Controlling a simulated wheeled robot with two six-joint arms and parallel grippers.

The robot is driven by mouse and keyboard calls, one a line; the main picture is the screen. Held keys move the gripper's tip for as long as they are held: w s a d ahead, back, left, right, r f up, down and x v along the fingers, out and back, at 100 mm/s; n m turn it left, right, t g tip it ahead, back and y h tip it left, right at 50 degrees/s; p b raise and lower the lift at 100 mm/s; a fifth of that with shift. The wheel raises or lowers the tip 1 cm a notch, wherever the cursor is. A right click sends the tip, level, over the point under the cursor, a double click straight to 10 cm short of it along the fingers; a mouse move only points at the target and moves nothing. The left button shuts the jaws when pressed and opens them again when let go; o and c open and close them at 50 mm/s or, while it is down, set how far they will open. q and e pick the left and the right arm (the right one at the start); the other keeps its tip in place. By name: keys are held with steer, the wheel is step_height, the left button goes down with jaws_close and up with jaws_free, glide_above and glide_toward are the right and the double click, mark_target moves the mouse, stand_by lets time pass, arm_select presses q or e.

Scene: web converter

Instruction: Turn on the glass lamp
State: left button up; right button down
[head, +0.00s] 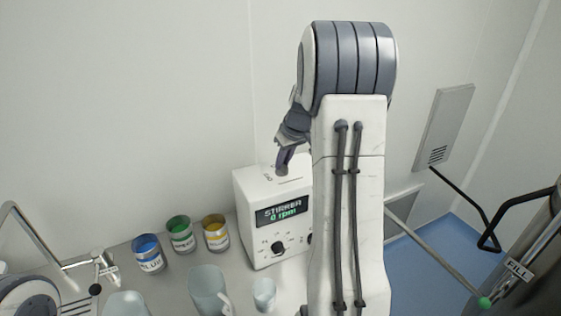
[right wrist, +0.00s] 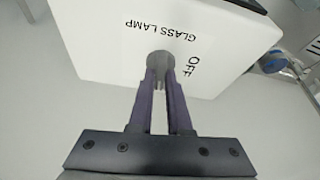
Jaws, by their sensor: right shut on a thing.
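The glass lamp switch is a small grey round knob (right wrist: 160,58) on top of a white box (head: 248,206). In the right wrist view the white top carries the words "GLASS LAMP" and "OFF" beside the knob. My right gripper (right wrist: 160,75) is shut on the knob, with one purple finger on each side of it. In the head view my right gripper (head: 284,160) reaches down to the box top from behind my arm, which hides the box's right part. My left gripper is not in view.
The box front has a display (head: 282,213) reading "STIRRER 0 rpm" and a black dial (head: 278,248). Glass vessels (head: 207,285) stand in front. A FILL lever (head: 484,302) is at right.

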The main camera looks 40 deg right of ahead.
steer(key=shift+a+m+h, duration=0.2)
steer(key=shift+m+h, duration=0.1)
steer(key=shift+m, duration=0.6)
steer(key=c, duration=0.9)
jaws_free()
steer(key=shift+o, duration=0.2)
steer(key=shift+s+r, duration=0.1)
steer(key=shift+r, duration=0.15)
steer(key=b+v, duration=0.2)
steer(key=v, duration=0.8)
steer(key=shift+b, duration=0.3)
steer(key=shift+a, duration=0.2)
